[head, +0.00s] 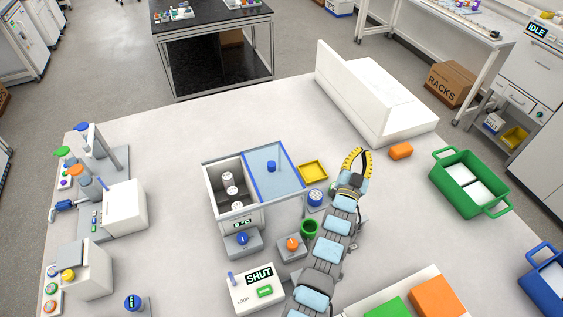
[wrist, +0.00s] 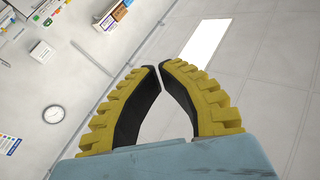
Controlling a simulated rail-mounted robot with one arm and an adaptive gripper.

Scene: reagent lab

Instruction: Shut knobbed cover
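The knobbed cover (head: 282,181) is a translucent blue panel with darker blue edges and a blue knob (head: 271,166). It lies to the right of the open part of a white box (head: 210,188).
Behind the box is clear.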

